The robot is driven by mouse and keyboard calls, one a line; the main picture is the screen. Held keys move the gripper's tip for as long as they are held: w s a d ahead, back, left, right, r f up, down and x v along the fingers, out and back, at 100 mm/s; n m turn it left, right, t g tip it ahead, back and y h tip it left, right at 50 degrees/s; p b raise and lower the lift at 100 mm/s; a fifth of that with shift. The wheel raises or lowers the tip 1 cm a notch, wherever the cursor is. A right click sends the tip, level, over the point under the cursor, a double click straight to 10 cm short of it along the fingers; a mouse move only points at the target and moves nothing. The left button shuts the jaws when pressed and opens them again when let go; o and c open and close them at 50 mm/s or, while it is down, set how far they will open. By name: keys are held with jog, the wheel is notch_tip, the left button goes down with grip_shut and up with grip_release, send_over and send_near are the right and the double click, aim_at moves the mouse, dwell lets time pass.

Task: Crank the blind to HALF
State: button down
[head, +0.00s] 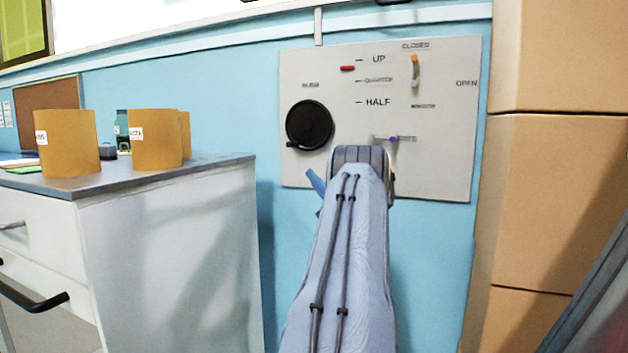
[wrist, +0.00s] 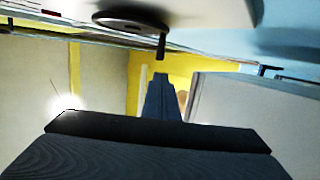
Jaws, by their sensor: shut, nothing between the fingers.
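The blind's crank is a black disc (head: 309,125) on the white wall panel (head: 440,170), with a short handle (head: 291,144) at its lower left. A red pointer (head: 347,68) sits just below the UP mark and above the HALF label (head: 378,102). My gripper shows as a blue finger (head: 316,182) below the disc, the rest hidden behind my wrist. In the wrist view my gripper (wrist: 161,78) is shut and empty. The handle (wrist: 161,46) stands out from the disc (wrist: 130,20) beyond the fingertips, apparently apart from them.
An orange lever (head: 415,70) by CLOSED and a purple knob (head: 393,139) share the panel. A cabinet (head: 170,260) with brown rolls (head: 155,140) stands left. Stacked cardboard boxes (head: 555,200) stand close on the right.

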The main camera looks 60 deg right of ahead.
jog(key=x, duration=1)
jog(key=shift+r+b, duration=0.25)
jog(key=shift+b, duration=0.05)
jog(key=shift+w+d, duration=0.1)
jog(key=shift+w, duration=0.15)
